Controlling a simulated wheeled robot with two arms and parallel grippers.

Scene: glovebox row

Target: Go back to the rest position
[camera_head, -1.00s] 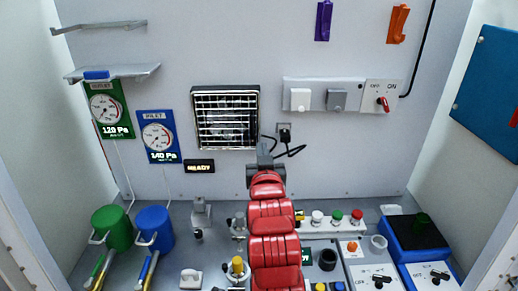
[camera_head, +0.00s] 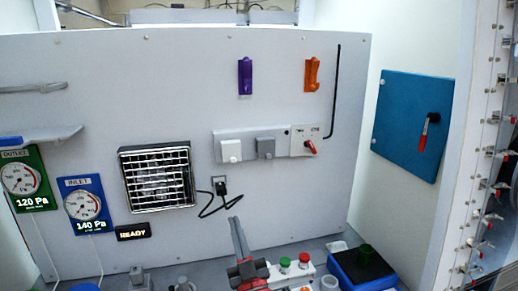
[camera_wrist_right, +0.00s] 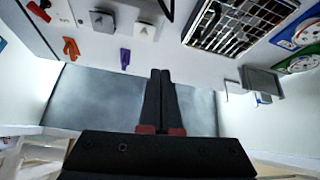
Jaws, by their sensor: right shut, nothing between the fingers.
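My right gripper (camera_head: 236,222) shows at the bottom middle of the head view, its grey fingers pointing up in front of the back wall panel (camera_head: 280,60). In the right wrist view its two dark fingers (camera_wrist_right: 160,75) lie together with nothing between them. It appears apart from the wall and touches nothing that I can see. My left gripper is not in view.
A grille (camera_head: 158,178), a black plug (camera_head: 220,186) and a switch box (camera_head: 306,141) are on the back wall. A blue tray (camera_head: 345,262) stands low at the right. A blue board (camera_head: 412,122) hangs on the right wall. The worktop is mostly below the view.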

